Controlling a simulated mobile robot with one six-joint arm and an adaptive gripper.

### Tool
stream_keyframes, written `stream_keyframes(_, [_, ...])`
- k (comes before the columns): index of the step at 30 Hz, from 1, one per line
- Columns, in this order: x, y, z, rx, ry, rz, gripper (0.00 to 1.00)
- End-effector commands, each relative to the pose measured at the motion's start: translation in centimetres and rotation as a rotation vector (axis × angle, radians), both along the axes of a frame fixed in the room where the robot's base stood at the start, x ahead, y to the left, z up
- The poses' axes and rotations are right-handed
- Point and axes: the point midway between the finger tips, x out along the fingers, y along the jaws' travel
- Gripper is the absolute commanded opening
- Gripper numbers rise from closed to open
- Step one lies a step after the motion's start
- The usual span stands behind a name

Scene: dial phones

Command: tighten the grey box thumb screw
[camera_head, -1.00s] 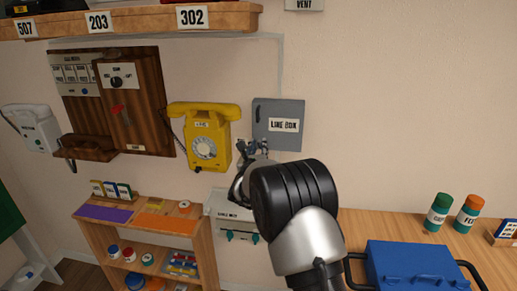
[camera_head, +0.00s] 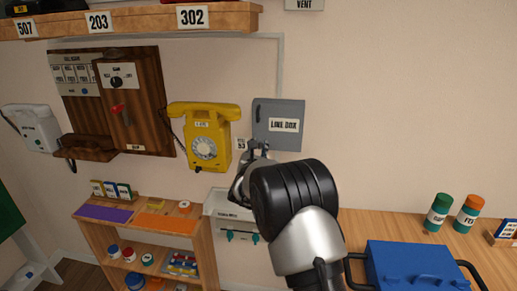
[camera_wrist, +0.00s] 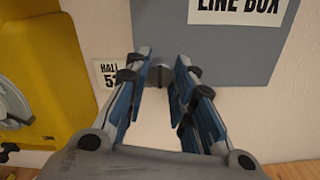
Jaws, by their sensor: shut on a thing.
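The grey line box (camera_head: 290,112) is on the wall to the right of the yellow phone, and its door is closed. Its grey thumb screw (camera_wrist: 160,76) is at the box's lower edge in the wrist view. My gripper (camera_wrist: 161,62) has its blue-padded fingers on both sides of the screw and is shut on it, with the fingertips close to the box face. In the head view my gripper (camera_head: 257,148) is just under the box's lower left corner, and the screw is hidden behind it.
The yellow phone (camera_head: 204,133) hangs close to the left of my gripper, with a small hall label (camera_head: 241,144) between. A shelf unit (camera_head: 152,238) stands below left. A blue toolbox (camera_head: 410,268) and two jars stand on the right-hand table (camera_head: 380,226).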

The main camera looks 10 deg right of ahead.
Motion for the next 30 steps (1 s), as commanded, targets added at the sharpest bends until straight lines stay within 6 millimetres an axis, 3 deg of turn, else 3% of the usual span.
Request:
stream_keyframes(5, [0.0, 0.0, 0.4, 0.0, -0.007, -0.001, 0.0])
stream_keyframes(6, [0.0, 0.0, 0.4, 0.0, -0.007, -0.001, 0.24])
stream_keyframes(15, [0.0, 0.0, 0.2, -0.001, -0.004, -0.001, 0.44])
stream_keyframes(25, [-0.1, 0.0, 0.1, -0.002, -0.002, 0.0, 0.44])
stream_keyframes(30, [-1.6, 0.6, 0.1, 0.0, -0.001, 0.001, 0.44])
